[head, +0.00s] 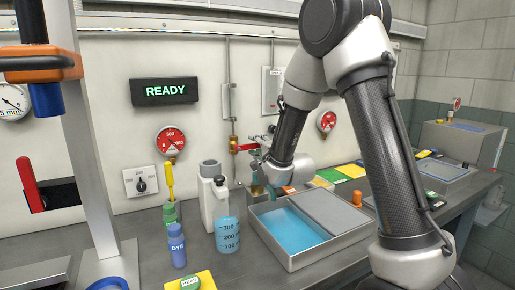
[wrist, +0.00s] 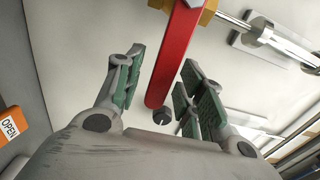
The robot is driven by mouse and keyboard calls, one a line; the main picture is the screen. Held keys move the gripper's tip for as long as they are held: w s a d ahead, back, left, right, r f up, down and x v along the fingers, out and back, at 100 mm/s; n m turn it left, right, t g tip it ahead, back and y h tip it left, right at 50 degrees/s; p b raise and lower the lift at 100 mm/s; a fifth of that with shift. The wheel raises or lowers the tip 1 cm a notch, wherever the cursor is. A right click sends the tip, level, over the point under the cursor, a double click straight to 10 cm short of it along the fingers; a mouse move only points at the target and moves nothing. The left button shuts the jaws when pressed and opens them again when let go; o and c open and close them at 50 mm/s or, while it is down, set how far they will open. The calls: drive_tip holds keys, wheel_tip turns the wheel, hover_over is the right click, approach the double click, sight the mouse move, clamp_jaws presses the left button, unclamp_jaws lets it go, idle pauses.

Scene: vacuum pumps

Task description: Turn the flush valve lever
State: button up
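A red valve lever (head: 245,147) sits on a brass valve on the thin vertical pipe on the back wall. In the wrist view, a red lever (wrist: 174,62) hangs from a brass fitting (wrist: 207,10) at the top and reaches down between my fingers. My gripper (wrist: 163,68) is open, with green pads on both sides of the lever. Gaps show between the lever and the pads. In the head view, my gripper (head: 262,170) is close to the pipe, below and right of the lever, and partly hidden by my arm.
A white jug (head: 209,200) and a blue-filled beaker (head: 228,236) stand left of my gripper. A metal tray with blue liquid (head: 290,232) lies below it. Another red lever (head: 30,185) is at the far left. A lit READY sign (head: 166,91) hangs on the wall.

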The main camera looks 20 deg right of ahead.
drive_tip(key=shift+s, duration=0.1)
idle(0.3)
drive_tip(key=shift+s+d, duration=0.2)
drive_tip(key=shift+s, duration=0.7)
